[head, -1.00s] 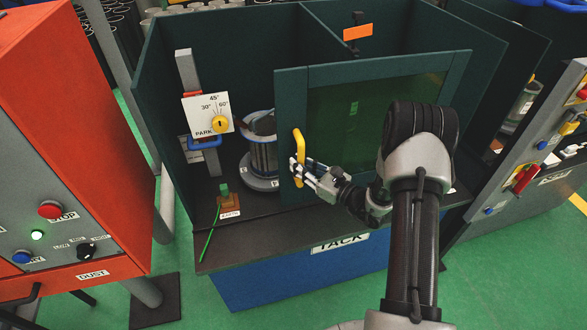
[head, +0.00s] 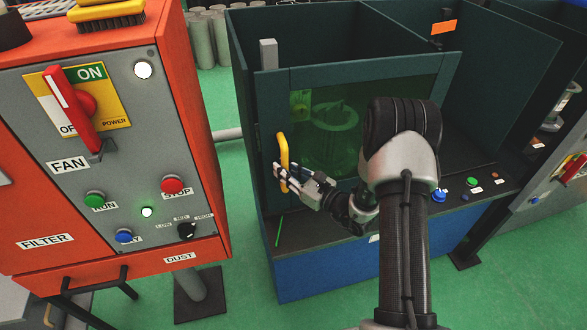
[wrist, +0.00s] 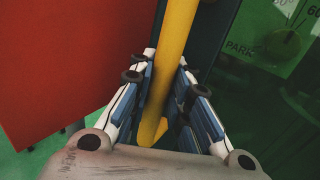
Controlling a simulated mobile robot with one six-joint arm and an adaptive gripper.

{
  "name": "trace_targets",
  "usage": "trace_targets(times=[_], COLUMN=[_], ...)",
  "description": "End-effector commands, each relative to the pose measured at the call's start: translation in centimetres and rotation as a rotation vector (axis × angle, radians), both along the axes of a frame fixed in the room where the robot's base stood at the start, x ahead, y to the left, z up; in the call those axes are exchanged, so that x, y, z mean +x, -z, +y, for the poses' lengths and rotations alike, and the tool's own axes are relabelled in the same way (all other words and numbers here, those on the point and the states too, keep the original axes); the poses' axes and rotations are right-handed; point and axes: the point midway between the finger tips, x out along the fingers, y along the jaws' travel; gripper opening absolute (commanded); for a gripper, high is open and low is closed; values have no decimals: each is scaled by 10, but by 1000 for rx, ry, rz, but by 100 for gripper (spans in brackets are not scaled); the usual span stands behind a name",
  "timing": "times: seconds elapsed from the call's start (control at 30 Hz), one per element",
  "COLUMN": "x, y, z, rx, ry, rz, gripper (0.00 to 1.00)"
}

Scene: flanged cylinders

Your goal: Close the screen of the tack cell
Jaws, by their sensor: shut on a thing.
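The tack cell is a dark green booth on a blue base (head: 350,258). Its screen (head: 370,72), a green-framed panel with a tinted window, stands across the front at the booth's left side. A flanged cylinder (head: 335,125) shows dimly through the window. The yellow handle (head: 283,150) is on the screen's left edge. My gripper (head: 284,178) is shut on the handle's lower part. In the wrist view the fingers (wrist: 160,100) sit on both sides of the yellow handle (wrist: 168,70).
The orange dust filter cabinet (head: 195,110) with its switches stands close on the left, with a narrow gap of green floor between. Several buttons (head: 473,182) sit on the ledge at the right. A grey control panel (head: 560,185) stands at the far right.

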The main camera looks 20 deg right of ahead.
Motion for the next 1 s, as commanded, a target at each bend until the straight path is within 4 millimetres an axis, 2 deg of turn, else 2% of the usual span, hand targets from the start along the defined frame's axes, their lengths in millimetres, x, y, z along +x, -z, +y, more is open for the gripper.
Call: trace_targets(times=[0.1, 0.33, 0.37, 0.67, 1.0], x=[-3, -3, -3, -1, -2], y=[4, 5, 5, 2, 1], z=[10, 12, 12, 10, 8], rx=[1, 1, 1, 0, 1], ry=[-6, -4, -4, -1, 1], rz=[11, 11, 11, 5, 3], gripper=[0, 0, 18, 38, 38])
